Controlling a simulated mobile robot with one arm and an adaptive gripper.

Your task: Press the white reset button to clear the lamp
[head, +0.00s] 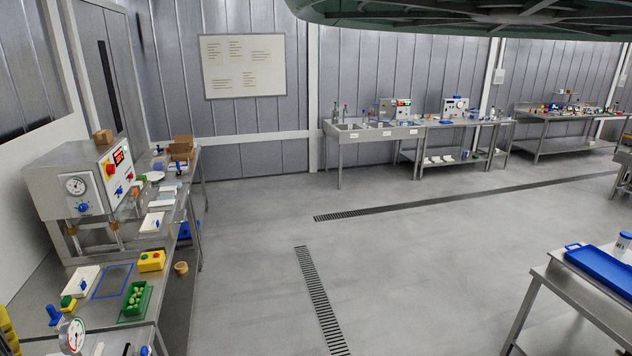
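I cannot make out the white reset button or its lamp for certain at this size. A steel machine (85,180) stands on the left bench, with a dial, a red lit display (119,156) and several small knobs or buttons on its white front panel (117,175). A yellow control box (151,261) with a red and a green button sits on the bench in front of it. Two more panelled units, one with red and green lights (396,109) and one white (455,106), stand on the far benches. My gripper is not in view.
A green tray (148,303) of round pale green pieces and a gauge (73,335) are on the left bench. A steel table with a blue tray (603,268) is at lower right. The grey floor between is clear, with drain grates (319,302). A dark round structure (470,18) hangs overhead.

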